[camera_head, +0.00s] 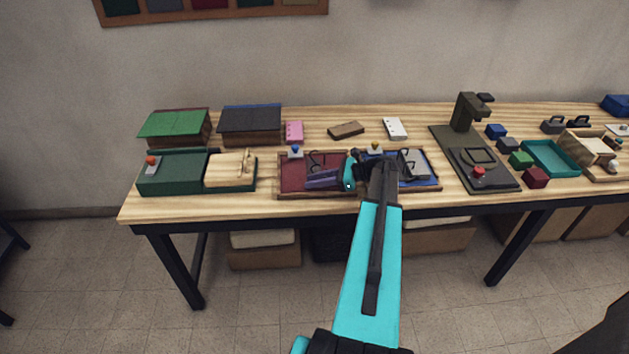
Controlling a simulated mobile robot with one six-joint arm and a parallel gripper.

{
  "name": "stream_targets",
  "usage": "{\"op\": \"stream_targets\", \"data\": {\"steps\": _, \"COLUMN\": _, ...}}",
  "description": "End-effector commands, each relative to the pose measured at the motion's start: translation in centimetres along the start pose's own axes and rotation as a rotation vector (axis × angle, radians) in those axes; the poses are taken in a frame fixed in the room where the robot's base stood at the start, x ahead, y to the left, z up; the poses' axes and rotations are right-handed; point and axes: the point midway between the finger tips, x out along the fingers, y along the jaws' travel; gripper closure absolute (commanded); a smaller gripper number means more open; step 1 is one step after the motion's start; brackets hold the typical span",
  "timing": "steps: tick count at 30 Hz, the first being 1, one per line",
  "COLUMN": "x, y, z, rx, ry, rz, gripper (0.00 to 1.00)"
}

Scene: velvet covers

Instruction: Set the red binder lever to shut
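A red binder panel (290,176) lies in the left half of a wood-edged tray at the middle of the table. A dark metal lever arch (314,160) shows on it, with a purplish bar (320,181) in front. Whether the lever is up or down is too small to tell. My gripper (346,176), cyan and dark, is over the right part of the red panel, close to the bar. Touch cannot be told. My gripper and arm hide the tray's middle, and the finger gap does not show clearly.
A blue panel (428,174) with its own metal lever (412,165) lies right of my arm. A green box (172,174) is left, a dark press (479,160) right. The table's front edge strip is clear.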

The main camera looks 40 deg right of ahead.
Motion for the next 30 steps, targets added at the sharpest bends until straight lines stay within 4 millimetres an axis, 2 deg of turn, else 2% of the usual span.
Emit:
{"op": "stream_targets", "data": {"steps": 2, "x": 0.01, "y": 0.01, "z": 0.01, "rx": 0.000, "ry": 0.000, "rz": 0.000, "gripper": 0.77}}
{"op": "stream_targets", "data": {"steps": 7, "x": 0.02, "y": 0.02, "z": 0.02, "rx": 0.000, "ry": 0.000, "rz": 0.001, "gripper": 1.00}}
{"op": "stream_targets", "data": {"steps": 30, "x": -0.23, "y": -0.01, "z": 0.09, "rx": 0.028, "ry": -0.128, "rz": 0.024, "gripper": 1.00}}
